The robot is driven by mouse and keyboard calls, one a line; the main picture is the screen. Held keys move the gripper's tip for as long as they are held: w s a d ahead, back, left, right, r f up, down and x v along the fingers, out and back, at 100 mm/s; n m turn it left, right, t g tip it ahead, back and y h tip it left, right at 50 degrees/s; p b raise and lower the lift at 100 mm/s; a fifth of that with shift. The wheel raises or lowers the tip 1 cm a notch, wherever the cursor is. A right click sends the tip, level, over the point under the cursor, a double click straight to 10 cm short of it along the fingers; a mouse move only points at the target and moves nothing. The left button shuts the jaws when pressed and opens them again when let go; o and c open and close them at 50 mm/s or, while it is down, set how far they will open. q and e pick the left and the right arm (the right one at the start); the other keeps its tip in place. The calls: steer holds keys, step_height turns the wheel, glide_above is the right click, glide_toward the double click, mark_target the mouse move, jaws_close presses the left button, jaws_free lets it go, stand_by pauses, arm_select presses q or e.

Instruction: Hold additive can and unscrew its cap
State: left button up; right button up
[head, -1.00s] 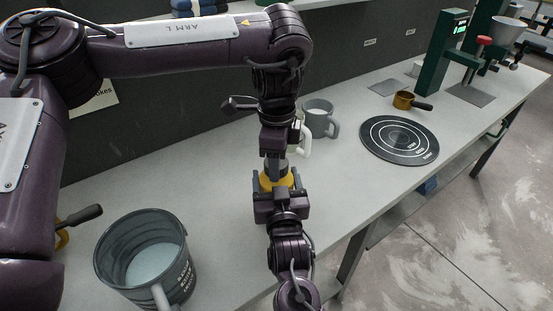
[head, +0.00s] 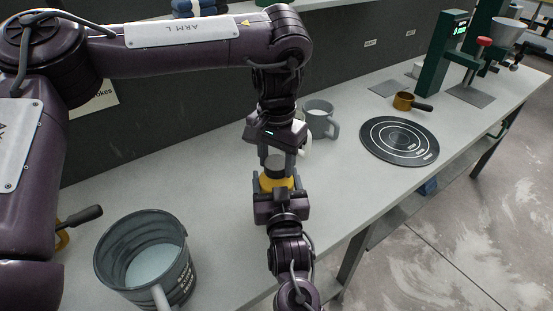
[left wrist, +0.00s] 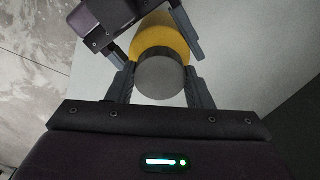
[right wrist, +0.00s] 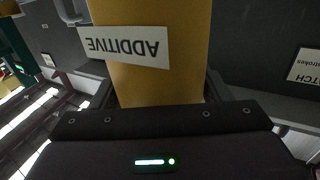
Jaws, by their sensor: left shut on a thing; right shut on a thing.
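The additive can (head: 277,181) is yellow and upright, held above the worktop in the head view. Its white ADDITIVE label faces the right wrist camera, where the can's body (right wrist: 158,82) fills the middle. My right gripper (head: 278,190) is shut on the can's body from the near side. The grey round cap (left wrist: 160,78) sits on top of the yellow can in the left wrist view. My left gripper (head: 277,160) comes from above and is shut around the cap, one finger on each side. Its fingers hide part of the cap in the head view.
A grey bucket (head: 118,270) with pale contents stands at the lower left. A grey mug (head: 318,122) stands behind the grippers. A black round mat (head: 399,141) and a brass pot with a dark handle (head: 404,101) lie to the right. The worktop between is clear.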

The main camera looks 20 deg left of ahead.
mark_target(277, 162)
arm_select(q)
steer(key=shift+r, duration=0.2)
steer(key=shift+r, duration=0.95)
steer(key=shift+r, duration=2)
arm_select(e)
steer(key=o, duration=2)
steer(key=shift+c, duration=0.2)
steer(key=shift+s, duration=0.15)
arm_select(q)
steer(key=shift+f+b, duration=0.75)
steer(key=shift+f, duration=0.05)
arm_select(e)
steer(key=v, duration=1.1)
steer(key=shift+s+d, duration=0.3)
